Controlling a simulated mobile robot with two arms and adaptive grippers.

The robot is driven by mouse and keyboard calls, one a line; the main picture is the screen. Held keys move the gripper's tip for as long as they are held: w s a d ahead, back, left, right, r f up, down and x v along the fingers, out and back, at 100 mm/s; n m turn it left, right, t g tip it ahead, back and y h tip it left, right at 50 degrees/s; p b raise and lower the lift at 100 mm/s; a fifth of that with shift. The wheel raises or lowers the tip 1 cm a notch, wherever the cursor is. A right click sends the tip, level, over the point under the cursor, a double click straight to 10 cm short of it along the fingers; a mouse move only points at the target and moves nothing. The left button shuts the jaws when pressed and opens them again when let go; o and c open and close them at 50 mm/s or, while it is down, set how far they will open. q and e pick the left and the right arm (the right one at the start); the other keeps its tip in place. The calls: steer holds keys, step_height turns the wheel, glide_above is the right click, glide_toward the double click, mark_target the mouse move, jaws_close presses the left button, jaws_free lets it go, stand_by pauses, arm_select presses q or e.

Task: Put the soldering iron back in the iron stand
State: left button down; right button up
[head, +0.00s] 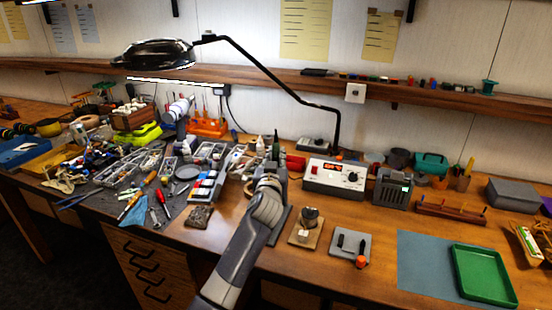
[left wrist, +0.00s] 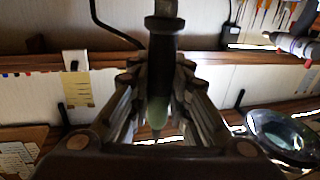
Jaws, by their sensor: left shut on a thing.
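My left gripper (head: 271,170) is over the workbench, just left of the soldering station (head: 335,178). It is shut on the soldering iron (head: 275,148), whose dark upper part rises above the fingers. In the left wrist view the iron (left wrist: 162,60) lies between the two ribbed fingers, with a dark grip, a greenish section and a narrow tip. What looks like the iron stand (head: 299,238), a wooden base with a dark metal holder and a small white block, is on the bench right of my left forearm, apart from the gripper. My right gripper is not in view.
A grey plate (head: 342,250) with small black parts and an orange item is right of the stand. A green tray (head: 484,275) lies on a blue mat at far right. Tools and parts crowd the left. A lamp (head: 155,54) arches above. Bare wood surrounds the stand.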

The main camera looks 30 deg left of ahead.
arm_select(q)
steer(key=shift+f+b, duration=1.35)
steer(key=shift+f, duration=0.35)
steer(key=c, duration=1.4)
jaws_free()
steer(key=shift+o, duration=0.5)
steer(key=o, duration=0.3)
